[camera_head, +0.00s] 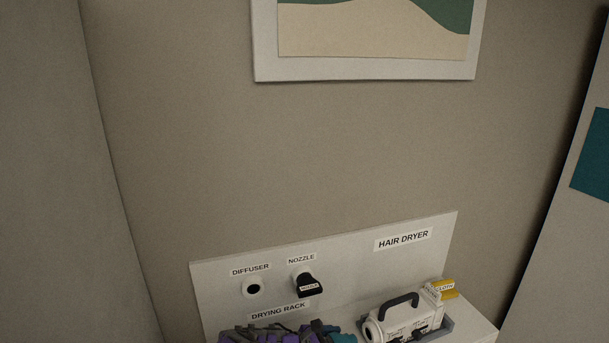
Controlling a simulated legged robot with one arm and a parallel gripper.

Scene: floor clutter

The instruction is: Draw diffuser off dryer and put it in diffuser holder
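The hair dryer (402,321) stands at the lower right on a white ledge. It has a white body, a dark arched handle on top and a round end facing left and forward. I cannot tell whether that round end is the diffuser or the dryer's own mouth. The diffuser holder (253,288) is a white ring with a dark opening under the "DIFFUSER" label on the upright board; it looks empty. My gripper is not in view.
A black nozzle (309,287) sits in the holder under "NOZZLE", right of the diffuser holder. Purple, grey and teal items (280,334) crowd the area below "DRYING RACK". A yellow item (445,287) stands behind the dryer. The board (350,270) between nozzle and dryer is bare.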

